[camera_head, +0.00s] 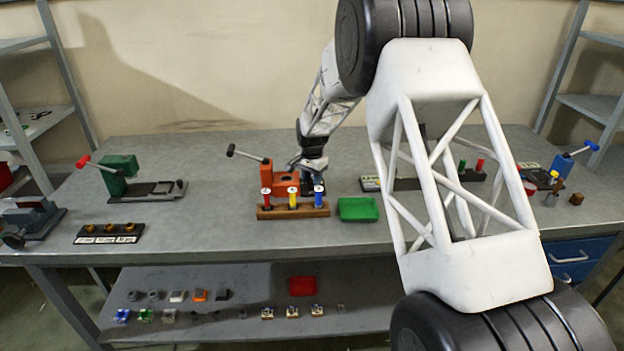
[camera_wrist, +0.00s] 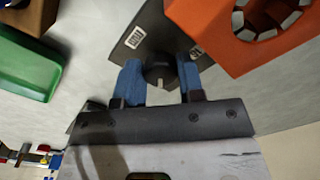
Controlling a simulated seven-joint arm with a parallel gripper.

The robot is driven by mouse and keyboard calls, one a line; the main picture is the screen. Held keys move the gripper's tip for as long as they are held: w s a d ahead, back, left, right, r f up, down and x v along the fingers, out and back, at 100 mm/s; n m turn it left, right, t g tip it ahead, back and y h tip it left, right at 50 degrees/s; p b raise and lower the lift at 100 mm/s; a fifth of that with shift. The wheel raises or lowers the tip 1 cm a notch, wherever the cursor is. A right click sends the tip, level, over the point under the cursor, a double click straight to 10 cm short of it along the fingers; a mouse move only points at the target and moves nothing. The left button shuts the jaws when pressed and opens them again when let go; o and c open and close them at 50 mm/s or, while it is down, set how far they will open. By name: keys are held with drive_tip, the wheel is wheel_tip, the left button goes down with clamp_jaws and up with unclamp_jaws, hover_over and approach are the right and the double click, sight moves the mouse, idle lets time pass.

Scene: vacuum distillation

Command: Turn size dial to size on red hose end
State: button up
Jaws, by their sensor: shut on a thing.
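A dark round dial (camera_wrist: 158,71) with a white pointer mark sits on a dark plate (camera_wrist: 150,22) beside an orange machine (camera_wrist: 228,32). The pointer mark faces my gripper's palm. My gripper (camera_wrist: 160,84) has its blue fingers on both sides of the dial, shut on it. In the head view the orange machine (camera_head: 285,180) stands mid-table, with my gripper at its right side; the dial is hidden there. I cannot identify the red hose end for certain.
A wooden rack (camera_head: 292,212) with red, yellow and blue-topped pieces stands in front of the orange machine. A green tray (camera_head: 357,209) lies right of it. A green machine (camera_head: 119,175) stands at left. My arm covers much of the table's right side.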

drive_tip(key=o, duration=0.9)
drive_tip(key=shift+r, duration=3.95)
